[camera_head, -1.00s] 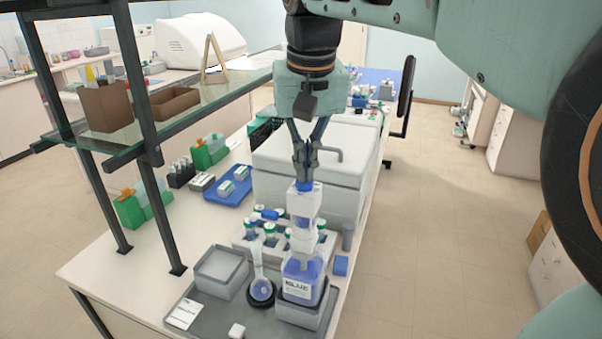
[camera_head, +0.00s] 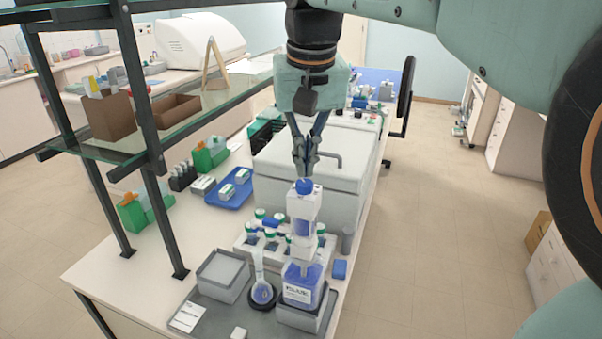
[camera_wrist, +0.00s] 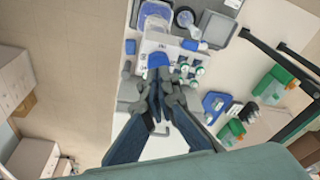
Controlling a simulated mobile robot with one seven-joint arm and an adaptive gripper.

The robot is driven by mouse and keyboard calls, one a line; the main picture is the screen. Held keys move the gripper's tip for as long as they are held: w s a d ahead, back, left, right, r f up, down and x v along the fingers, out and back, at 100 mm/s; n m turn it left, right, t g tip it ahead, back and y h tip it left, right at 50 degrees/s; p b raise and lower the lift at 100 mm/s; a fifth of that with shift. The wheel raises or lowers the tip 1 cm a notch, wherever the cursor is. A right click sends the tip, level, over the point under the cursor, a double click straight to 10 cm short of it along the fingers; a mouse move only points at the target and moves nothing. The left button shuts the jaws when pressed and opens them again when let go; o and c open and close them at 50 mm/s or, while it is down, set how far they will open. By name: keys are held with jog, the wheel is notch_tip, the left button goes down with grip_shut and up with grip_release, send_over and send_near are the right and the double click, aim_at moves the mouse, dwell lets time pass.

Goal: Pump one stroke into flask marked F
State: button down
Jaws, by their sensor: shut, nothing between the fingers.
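A bottle-top dispenser (camera_head: 303,212) with a white pump body and a blue knob (camera_head: 304,186) stands on a labelled bottle of blue liquid (camera_head: 302,284). The label is too small to read surely. A small flask (camera_head: 260,282) with a long neck and blue liquid stands upright in a dark ring just left of the bottle. I cannot make out a letter F on it. My gripper (camera_head: 305,170) points down, shut and empty, just above the knob. In the wrist view my gripper (camera_wrist: 160,98) is close to the blue knob (camera_wrist: 158,60).
A grey tray (camera_head: 212,318) holds the bottle, the flask and an open grey box (camera_head: 223,275). A rack of capped vials (camera_head: 262,240) stands behind. A dark-framed glass shelf (camera_head: 152,145) is at left. The floor at right is clear.

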notch_tip(320, 180, up, 5)
jog(key=p, duration=0.4)
jog(key=shift+p, duration=0.35)
